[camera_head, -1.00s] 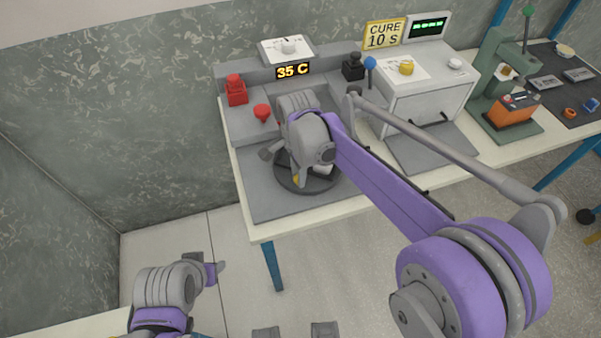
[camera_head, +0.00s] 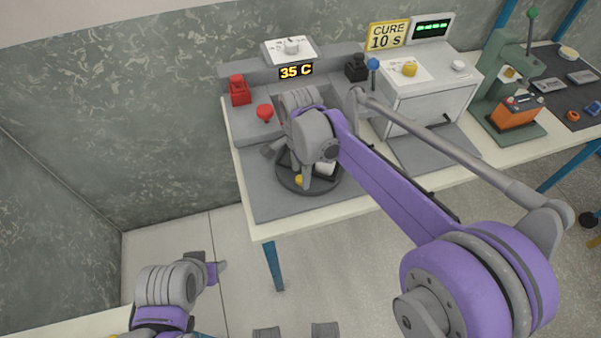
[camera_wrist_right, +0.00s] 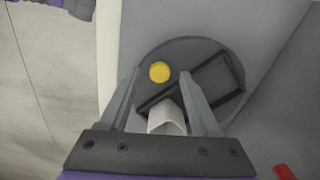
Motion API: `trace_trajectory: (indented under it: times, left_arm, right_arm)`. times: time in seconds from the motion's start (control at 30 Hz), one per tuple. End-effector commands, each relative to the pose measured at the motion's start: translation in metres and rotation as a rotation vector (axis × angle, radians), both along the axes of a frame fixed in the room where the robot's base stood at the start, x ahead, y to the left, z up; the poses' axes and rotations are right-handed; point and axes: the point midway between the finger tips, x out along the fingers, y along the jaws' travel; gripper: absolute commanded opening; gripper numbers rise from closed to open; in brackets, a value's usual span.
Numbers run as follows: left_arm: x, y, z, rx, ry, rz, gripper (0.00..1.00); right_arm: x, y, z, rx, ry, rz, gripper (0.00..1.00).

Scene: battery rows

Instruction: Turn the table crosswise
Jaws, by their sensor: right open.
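The table is a round dark turntable (camera_head: 290,187) on the grey fixture at the bench's left end. It also shows in the right wrist view (camera_wrist_right: 228,60), with a yellow round knob (camera_wrist_right: 160,72) and a black rectangular frame (camera_wrist_right: 205,82) lying slanted on it. A white piece (camera_wrist_right: 166,118) shows beside the frame, partly between my fingers.
A red button block (camera_head: 240,92), a red knob (camera_head: 264,112) and a "35 C" display (camera_head: 296,71) stand behind the turntable. A grey box with a yellow knob (camera_head: 409,69) and a green press (camera_head: 507,90) stand to the right.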

Motion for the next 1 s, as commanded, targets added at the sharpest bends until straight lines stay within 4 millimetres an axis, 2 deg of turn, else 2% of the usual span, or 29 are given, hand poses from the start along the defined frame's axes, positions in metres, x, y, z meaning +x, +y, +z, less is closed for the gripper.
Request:
trace_trajectory:
  times: [0.3,0.5,0.87,1.0]
  left_arm:
    - [0.001,0.000,0.007,0.000,-0.002,0.000,0.50]
    - [0.002,0.000,0.009,0.000,-0.003,0.000,0.50]
    - [0.002,0.000,0.010,0.000,-0.003,0.000,0.50]
    - [0.001,0.000,0.009,0.000,-0.003,0.000,0.50]
  right_arm:
    - [0.000,0.000,0.064,0.000,0.000,0.000,0.64]
    - [0.000,0.000,0.091,0.000,0.000,0.000,0.64]
    - [0.000,0.000,0.098,0.000,0.000,0.000,0.64]
    - [-0.002,-0.004,0.095,0.015,0.011,-0.010,0.43]
